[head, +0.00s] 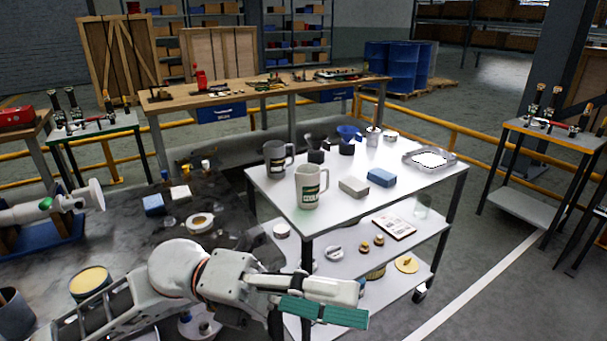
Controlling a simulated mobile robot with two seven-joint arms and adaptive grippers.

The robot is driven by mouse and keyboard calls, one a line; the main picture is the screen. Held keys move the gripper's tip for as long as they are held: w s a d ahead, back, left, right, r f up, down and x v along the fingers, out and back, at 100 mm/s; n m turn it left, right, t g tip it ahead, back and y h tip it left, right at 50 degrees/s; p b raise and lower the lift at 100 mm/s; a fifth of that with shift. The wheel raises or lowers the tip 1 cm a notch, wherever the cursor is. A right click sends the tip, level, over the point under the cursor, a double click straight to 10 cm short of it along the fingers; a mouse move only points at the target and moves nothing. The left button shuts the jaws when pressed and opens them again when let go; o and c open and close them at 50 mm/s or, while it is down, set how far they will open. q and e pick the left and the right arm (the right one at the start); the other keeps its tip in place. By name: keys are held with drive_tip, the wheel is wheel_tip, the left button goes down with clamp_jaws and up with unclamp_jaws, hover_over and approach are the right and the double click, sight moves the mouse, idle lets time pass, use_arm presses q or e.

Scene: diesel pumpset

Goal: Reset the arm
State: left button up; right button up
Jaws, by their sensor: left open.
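My left arm reaches in from the lower left. Its gripper (360,304) is open and empty, with green pads on the finger facing the camera. It shows in front of the lower shelves of the white trolley (400,193), and I cannot tell how far it is from them. A pale mug with a green label (309,188) and a dark grey mug (276,160) stand upright on the trolley top, away from the gripper. My right gripper is not in view.
The trolley top also holds a blue block (381,178), a beige block (354,187) and a metal tray (428,160). A wooden workbench (235,92) stands behind yellow rails. A small side table (555,135) stands at right. Open floor (500,270) lies right of the trolley.

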use_arm(q)
drive_tip(key=w+a+f+n+t+h, duration=0.2)
drive_tip(key=w+a+n+t+h, duration=0.15)
drive_tip(key=w+n+t, duration=0.85)
drive_tip(key=w+a+f+n+t+y+p, duration=0.1)
drive_tip(key=w+a+f+n+t+y, duration=0.1)
drive_tip(key=a+f+n+t+y, duration=0.5)
drive_tip(key=w+a+f+n+t+y+p, duration=0.1)
drive_tip(key=f+n+t+y, duration=0.3)
drive_tip(key=f+n, duration=0.6)
drive_tip(key=s+a+f+n+g+y, duration=0.2)
drive_tip(key=s+a+f+n+y, duration=0.1)
drive_tip(key=f, duration=0.6)
drive_tip(key=s+a+f+n+g+y, duration=0.1)
drive_tip(key=s+a+f+n+y, duration=0.1)
drive_tip(key=s+a+f+n, duration=0.2)
drive_tip(key=s+a+f+n+g+y, duration=0.2)
drive_tip(key=s+a+f, duration=0.4)
drive_tip(key=f, duration=0.8)
drive_tip(key=s+n+y, duration=0.1)
drive_tip(key=s+n, duration=0.1)
drive_tip(key=s, duration=0.1)
drive_tip(key=shift+g+y, duration=0.3)
drive_tip(key=shift+y, duration=0.05)
drive_tip(key=shift+s, duration=0.1)
